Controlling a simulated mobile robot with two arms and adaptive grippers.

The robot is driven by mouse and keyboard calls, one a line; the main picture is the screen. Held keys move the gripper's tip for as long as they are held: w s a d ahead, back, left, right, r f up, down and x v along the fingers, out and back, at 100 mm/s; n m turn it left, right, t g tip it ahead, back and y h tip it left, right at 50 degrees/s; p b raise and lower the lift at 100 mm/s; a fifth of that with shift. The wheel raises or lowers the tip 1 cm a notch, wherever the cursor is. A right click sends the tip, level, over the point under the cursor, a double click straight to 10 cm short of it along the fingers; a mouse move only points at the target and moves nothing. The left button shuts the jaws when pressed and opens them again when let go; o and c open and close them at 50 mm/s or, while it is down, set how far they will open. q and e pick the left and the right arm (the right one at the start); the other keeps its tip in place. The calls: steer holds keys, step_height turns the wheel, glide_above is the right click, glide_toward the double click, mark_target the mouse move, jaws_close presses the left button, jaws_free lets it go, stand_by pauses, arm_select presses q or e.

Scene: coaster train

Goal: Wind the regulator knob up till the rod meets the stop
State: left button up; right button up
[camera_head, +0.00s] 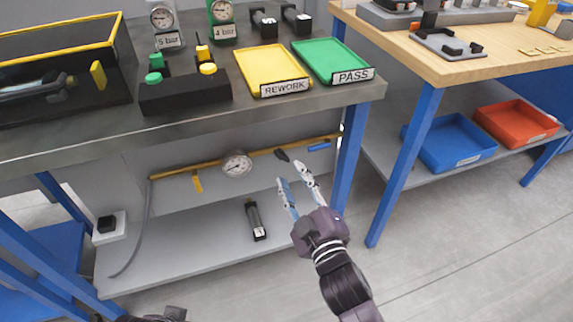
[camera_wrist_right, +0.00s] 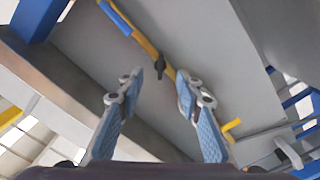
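A yellow pipe (camera_head: 205,170) runs along the back under the grey bench. It carries a round gauge (camera_head: 237,164) and a small black fitting (camera_head: 282,155) that looks like the regulator knob. The knob also shows in the right wrist view (camera_wrist_right: 160,68), beyond and between my fingertips. My right gripper (camera_head: 291,175) is open and empty, just below the knob and apart from it. Its two fingers (camera_wrist_right: 158,86) stand wide in the right wrist view. A dark cylinder (camera_head: 255,220) lies on the lower shelf; I cannot tell its rod or stop. Only a dark part of my left gripper (camera_head: 165,315) shows at the bottom edge.
The bench top (camera_head: 215,118) overhangs the pipe, and a blue leg (camera_head: 348,160) stands right of the knob. A blue valve handle (camera_head: 319,147) and a yellow handle (camera_head: 198,182) sit along the pipe. The lower shelf (camera_head: 190,250) is mostly clear.

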mark_target(284, 160)
steer(key=x, duration=0.5)
steer(key=shift+b, duration=0.35)
steer(key=shift+w+a+f, duration=0.1)
steer(key=shift+w+a, duration=0.15)
steer(key=shift+w, duration=0.35)
arm_select(q)
steer(key=shift+s+r, duration=0.25)
steer(key=shift+r, duration=0.4)
arm_select(e)
jaws_close()
